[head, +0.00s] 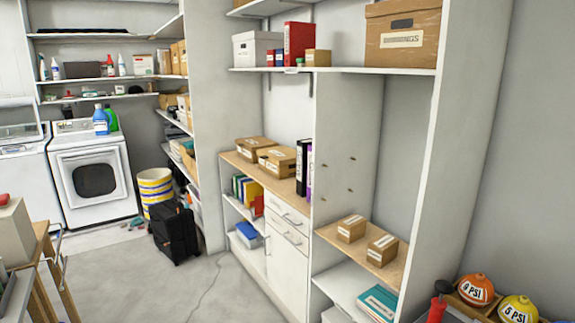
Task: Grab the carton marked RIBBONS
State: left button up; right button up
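Several brown cartons with white labels stand on the shelving, and I cannot read RIBBONS on any of them. Two lidded cartons sit on the wooden counter, a rear one (254,149) and a front one (278,160). Two small cartons, a left one (351,229) and a right one (382,250), sit apart on the lower wooden shelf. A large carton (402,36) on the upper shelf has a label whose end looks like "NGS". Neither of my grippers is in view.
The open grey floor (215,290) lies before the shelving. A black suitcase (175,232) and a striped bin (155,188) stand at its far side. A wooden table (50,270) is at left. Orange (477,290) and yellow (517,309) PSI-marked objects are at lower right.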

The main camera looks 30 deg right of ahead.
aim_at(382, 250)
jog(key=i+j+z, duration=0.3)
jog(key=z, duration=0.15)
jog(key=i+j+z, duration=0.45)
jog(key=z, duration=0.6)
